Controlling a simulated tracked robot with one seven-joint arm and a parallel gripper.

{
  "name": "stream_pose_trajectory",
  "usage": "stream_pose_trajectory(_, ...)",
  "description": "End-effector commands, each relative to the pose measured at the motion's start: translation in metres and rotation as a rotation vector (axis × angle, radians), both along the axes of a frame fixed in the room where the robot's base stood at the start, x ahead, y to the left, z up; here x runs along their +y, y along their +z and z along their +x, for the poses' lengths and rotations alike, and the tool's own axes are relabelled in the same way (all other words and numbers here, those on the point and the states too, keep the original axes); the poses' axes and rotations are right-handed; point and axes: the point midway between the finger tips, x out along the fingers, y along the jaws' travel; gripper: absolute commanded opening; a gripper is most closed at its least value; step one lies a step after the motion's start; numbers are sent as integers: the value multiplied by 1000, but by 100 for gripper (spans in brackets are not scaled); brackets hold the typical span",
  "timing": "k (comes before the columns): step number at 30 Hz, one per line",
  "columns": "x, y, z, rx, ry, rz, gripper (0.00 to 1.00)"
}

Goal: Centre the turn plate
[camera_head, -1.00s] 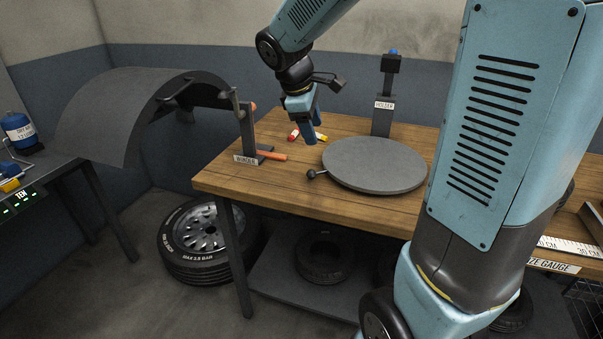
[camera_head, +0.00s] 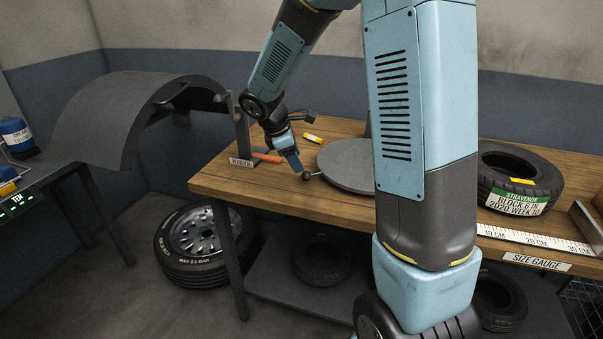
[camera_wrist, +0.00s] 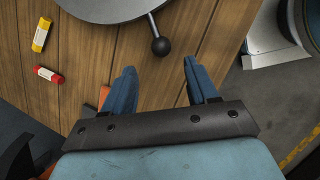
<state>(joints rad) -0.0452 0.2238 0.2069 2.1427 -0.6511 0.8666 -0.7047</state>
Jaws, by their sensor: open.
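The turn plate (camera_head: 348,168) is a flat grey disc on the wooden bench, partly hidden behind my arm in the head view. In the wrist view, the plate (camera_wrist: 105,8) shows at the top edge. Its short handle ends in a dark ball knob (camera_head: 306,175). The knob (camera_wrist: 160,46) also shows in the wrist view, pointing towards my gripper. My gripper (camera_head: 297,165) is just left of the knob in the head view, low over the bench. In the wrist view, the blue fingers (camera_wrist: 159,72) are apart and empty, with the knob beyond their tips and roughly between them.
A yellow stick (camera_wrist: 41,34) and a red stick (camera_wrist: 47,75) lie on the bench. A stand labelled "WINDER" (camera_head: 242,150) is left of my gripper. A tyre (camera_head: 520,172) and a size gauge (camera_head: 530,241) are to the right. The bench's front edge is close.

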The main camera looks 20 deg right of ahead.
Motion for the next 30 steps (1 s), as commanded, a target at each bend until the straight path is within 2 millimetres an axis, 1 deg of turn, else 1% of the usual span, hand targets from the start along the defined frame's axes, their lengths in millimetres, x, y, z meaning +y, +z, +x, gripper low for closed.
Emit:
stream_pose_trajectory(1, -4, -9, 0, 4, -1, -1, 58)
stream_pose_trajectory(6, -16, -34, 4, 3, -3, 0, 58)
stream_pose_trajectory(12, -26, -55, 7, 2, -4, -1, 58)
stream_pose_trajectory(17, -30, -62, 8, 0, -5, 0, 58)
stream_pose_trajectory(25, -31, -63, 8, 0, -5, 0, 58)
stream_pose_trajectory(26, -31, -63, 8, 0, -5, 0, 57)
stream_pose_trajectory(30, -31, -62, 8, 0, -5, 0, 44)
